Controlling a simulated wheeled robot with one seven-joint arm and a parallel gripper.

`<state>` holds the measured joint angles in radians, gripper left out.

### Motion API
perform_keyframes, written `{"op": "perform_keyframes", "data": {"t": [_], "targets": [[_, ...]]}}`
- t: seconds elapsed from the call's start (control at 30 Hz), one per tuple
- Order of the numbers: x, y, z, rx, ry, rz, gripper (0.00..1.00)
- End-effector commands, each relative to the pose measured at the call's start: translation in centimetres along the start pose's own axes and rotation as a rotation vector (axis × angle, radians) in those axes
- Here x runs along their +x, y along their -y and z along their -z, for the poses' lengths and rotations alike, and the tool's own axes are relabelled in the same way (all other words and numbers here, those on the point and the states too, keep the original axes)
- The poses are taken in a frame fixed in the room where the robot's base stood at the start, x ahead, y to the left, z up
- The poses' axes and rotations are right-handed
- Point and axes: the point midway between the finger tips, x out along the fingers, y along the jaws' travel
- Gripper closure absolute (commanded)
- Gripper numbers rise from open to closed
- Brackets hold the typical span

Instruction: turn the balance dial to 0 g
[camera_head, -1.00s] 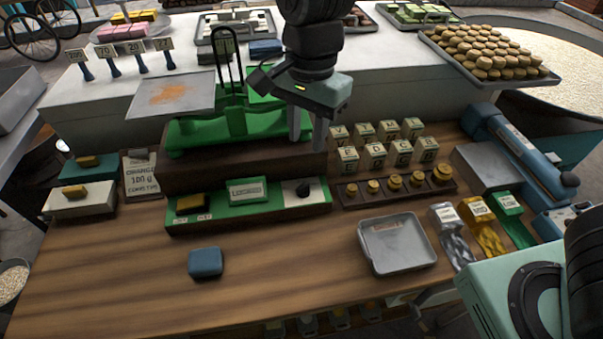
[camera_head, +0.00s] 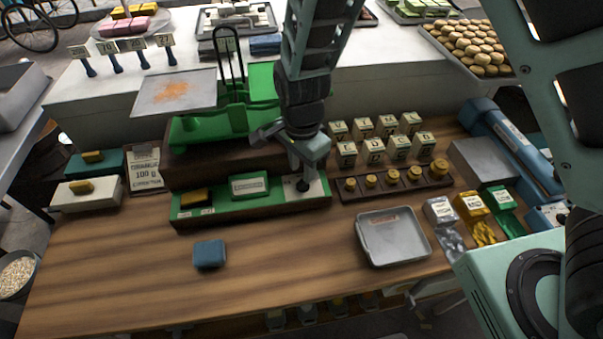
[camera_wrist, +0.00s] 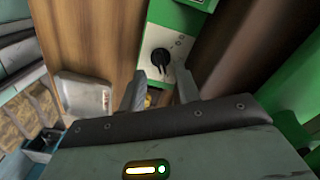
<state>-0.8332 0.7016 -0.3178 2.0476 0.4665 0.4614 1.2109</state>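The black balance dial (camera_head: 303,186) sits on a white plate at the right end of the green panel (camera_head: 222,208), in front of the green balance (camera_head: 225,122). My gripper (camera_head: 298,172) points down just above the dial. In the wrist view, its two fingers (camera_wrist: 160,80) are apart with nothing held between them. The dial (camera_wrist: 160,57) shows just beyond the fingertips, roughly centred between them, and contact cannot be told. Its pointer reading is too small to read. A label plate (camera_head: 249,186) on the panel has text I cannot make out.
Lettered cubes (camera_head: 373,152) and a rack of brass weights (camera_head: 392,179) stand right of the dial. A grey tray (camera_head: 428,248) and a blue block (camera_head: 209,254) lie in front. The wooden tabletop (camera_head: 290,270) between them is clear.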

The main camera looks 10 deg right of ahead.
Motion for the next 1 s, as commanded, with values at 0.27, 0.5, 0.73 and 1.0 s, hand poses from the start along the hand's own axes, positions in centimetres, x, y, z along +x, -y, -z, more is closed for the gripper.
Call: {"op": "perform_keyframes", "data": {"t": [0.27, 0.5, 0.73, 1.0], "targets": [[3.4, -0.1, 0.0, 0.0, 0.0, -0.002, 0.67], [4.0, 0.0, 0.0, 0.001, 0.0, 0.001, 0.67], [3.9, 0.0, 0.0, 0.0, 0.0, 0.001, 0.92], [3.9, 0.0, 0.0, -0.004, 0.0, 0.0, 1.0]]}}
